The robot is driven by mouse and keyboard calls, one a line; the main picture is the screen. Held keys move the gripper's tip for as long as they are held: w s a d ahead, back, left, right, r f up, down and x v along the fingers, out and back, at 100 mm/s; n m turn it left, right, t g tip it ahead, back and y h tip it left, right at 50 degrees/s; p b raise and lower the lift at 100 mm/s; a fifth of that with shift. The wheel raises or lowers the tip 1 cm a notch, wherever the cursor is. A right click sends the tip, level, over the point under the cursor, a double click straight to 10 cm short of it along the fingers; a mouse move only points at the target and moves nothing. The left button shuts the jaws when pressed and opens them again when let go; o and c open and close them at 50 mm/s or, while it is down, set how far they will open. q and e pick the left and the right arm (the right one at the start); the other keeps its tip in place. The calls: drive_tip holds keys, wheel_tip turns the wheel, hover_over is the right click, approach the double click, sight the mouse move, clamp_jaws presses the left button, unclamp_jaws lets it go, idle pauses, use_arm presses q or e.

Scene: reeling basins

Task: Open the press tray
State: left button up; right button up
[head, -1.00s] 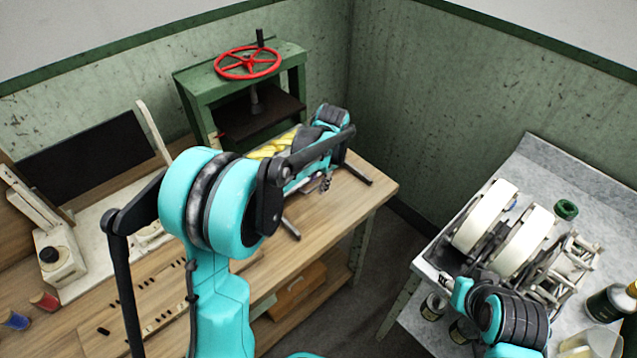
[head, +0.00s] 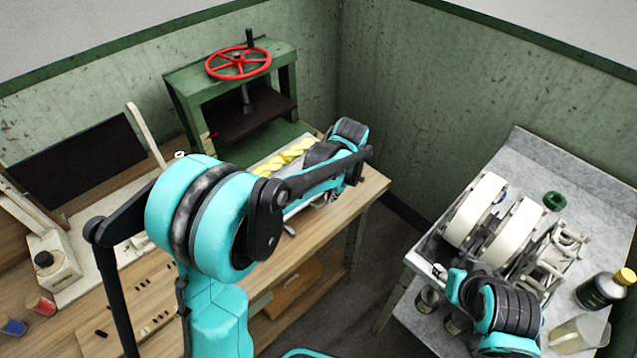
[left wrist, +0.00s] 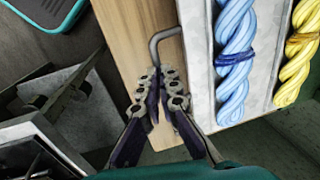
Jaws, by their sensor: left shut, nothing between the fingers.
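The press is a green frame (head: 185,90) with a red handwheel (head: 238,63) at the back left. Its tray, a pale tray with a twisted yellow skein (head: 288,157), extends from the press at the front, partly behind my arm. In the left wrist view, the tray (left wrist: 202,75) holds a blue skein (left wrist: 234,60) and a yellow one (left wrist: 300,45). A grey bent handle (left wrist: 154,46) projects from its side. My left gripper (left wrist: 160,82) is shut and empty at the handle; I cannot tell whether they touch.
The press stands on a wooden bench (head: 300,262) against green walls. A grey table (head: 520,160) at right carries cream wheels (head: 475,208) and bottles (head: 605,289). Open floor separates bench and table.

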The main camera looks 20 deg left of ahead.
use_arm(q)
drive_tip(key=o, duration=0.4)
drive_tip(key=shift+w+a+f, duration=0.1)
drive_tip(key=shift+a+f, duration=0.05)
drive_tip(key=shift+c, duration=0.2)
drive_tip(key=shift+w+a+f, duration=0.1)
drive_tip(key=shift+w+a, duration=0.05)
wheel_tip(320, 180, up, 12)
drive_tip(key=s+d, duration=0.1)
drive_tip(key=d, duration=0.1)
drive_tip(key=shift+s, duration=0.15)
